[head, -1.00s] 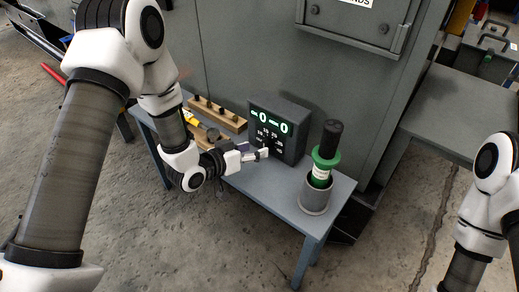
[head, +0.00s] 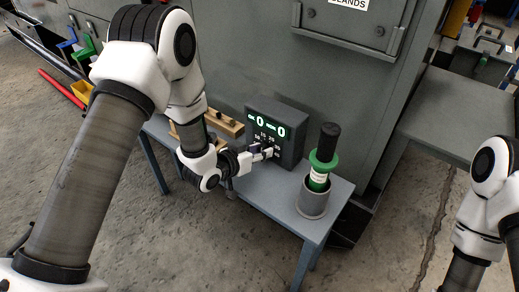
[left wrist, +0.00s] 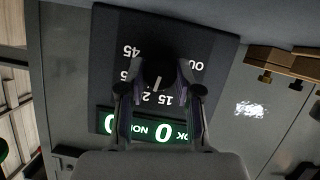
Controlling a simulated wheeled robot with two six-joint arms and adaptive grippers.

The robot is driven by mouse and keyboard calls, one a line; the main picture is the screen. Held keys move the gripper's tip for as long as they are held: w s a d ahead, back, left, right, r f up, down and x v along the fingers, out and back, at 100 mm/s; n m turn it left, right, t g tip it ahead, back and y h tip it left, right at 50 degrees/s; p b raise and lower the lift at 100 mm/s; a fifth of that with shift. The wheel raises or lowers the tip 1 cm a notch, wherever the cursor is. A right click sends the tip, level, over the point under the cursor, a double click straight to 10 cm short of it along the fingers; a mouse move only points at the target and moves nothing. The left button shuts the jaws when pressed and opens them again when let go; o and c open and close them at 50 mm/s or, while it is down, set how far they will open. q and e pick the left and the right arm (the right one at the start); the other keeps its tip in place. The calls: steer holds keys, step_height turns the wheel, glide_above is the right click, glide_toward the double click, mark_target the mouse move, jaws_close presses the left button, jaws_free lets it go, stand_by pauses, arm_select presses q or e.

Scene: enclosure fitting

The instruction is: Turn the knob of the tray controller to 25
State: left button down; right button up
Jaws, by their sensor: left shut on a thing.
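The tray controller (head: 291,141) is a dark box on the small grey-blue table, with a green lit display (head: 268,125) reading zeros. Its dark round knob (left wrist: 158,72) shows in the left wrist view, upside down, with a pale pointer mark and dial numbers such as 45 and 15 around it. My left gripper (head: 271,153) is at the controller's front face. In the left wrist view its two fingers (left wrist: 158,92) stand either side of the knob, shut on it. The fingers hide part of the dial. My right gripper is out of view.
A grey cup (head: 313,203) holding a green and black tool (head: 325,157) stands right of the controller. A wooden rack (head: 224,124) with dark pegs lies on its left. A large grey cabinet (head: 240,60) rises behind the table (head: 262,192).

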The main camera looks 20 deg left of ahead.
arm_select(q)
steer(key=shift+d+r+m+y, duration=0.1)
steer(key=shift+m+y, duration=0.3)
steer(key=shift+m+t+y, duration=0.3)
steer(key=shift+m, duration=0.2)
steer(key=c, duration=0.8)
jaws_free()
steer(key=shift+s, duration=0.15)
steer(key=v, duration=1.1)
steer(key=shift+s+r, duration=0.1)
steer(key=shift+s, duration=0.2)
